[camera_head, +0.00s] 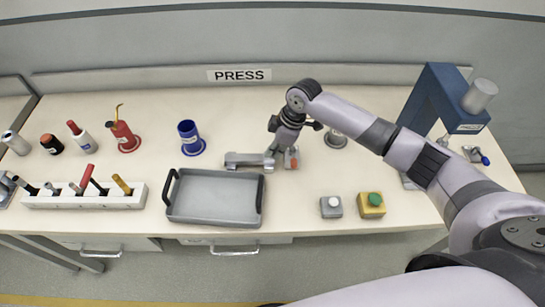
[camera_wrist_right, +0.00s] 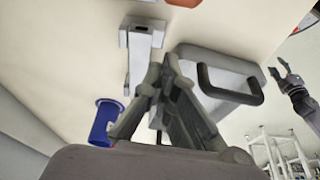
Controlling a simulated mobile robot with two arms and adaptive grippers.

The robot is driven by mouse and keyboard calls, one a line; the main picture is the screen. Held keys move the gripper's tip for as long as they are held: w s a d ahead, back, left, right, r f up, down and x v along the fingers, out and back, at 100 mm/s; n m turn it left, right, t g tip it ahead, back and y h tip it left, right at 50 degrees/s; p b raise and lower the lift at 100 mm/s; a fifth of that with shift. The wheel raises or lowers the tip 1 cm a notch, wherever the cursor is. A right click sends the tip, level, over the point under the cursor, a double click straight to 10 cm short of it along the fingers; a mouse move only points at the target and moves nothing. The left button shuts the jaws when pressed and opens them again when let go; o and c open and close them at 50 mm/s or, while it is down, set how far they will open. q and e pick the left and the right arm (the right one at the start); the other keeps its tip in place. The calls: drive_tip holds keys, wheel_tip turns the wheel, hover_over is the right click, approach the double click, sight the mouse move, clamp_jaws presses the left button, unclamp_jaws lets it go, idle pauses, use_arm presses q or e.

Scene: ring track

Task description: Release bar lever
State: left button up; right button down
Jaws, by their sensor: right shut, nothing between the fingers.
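A grey bar-shaped fixture (camera_head: 243,160) lies on the bench just left of my right gripper, with an orange-red part at its right end. It also shows in the right wrist view (camera_wrist_right: 139,75) as a long grey bar with a block at its far end. My right gripper (camera_head: 275,152) points down at the fixture, its fingers shut with nothing between them. In the right wrist view the fingertips (camera_wrist_right: 163,58) overlap the bar's edge; I cannot tell whether they touch it. A dark jointed shape (camera_wrist_right: 290,85) at the right looks like my left gripper; its jaws are unclear.
A grey tray (camera_head: 215,218) with dark handles stands in front left. A blue cup (camera_head: 190,138) stands left. Grey (camera_head: 331,206) and yellow (camera_head: 371,205) button boxes sit front right. A blue press (camera_head: 432,100) stands at the right. A tool rack (camera_head: 85,201) is far left.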

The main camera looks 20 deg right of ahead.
use_arm(q)
drive_tip(key=shift+s+d+f+b, duration=0.35)
drive_tip(key=shift+d+f+b, duration=0.05)
drive_tip(key=shift+d+f, duration=0.1)
use_arm(e)
drive_tip(key=v, duration=0.6)
drive_tip(key=shift+s+d, duration=0.3)
drive_tip(key=shift+s, duration=0.05)
drive_tip(key=shift+f, duration=0.1)
use_arm(q)
drive_tip(key=shift+a, duration=0.15)
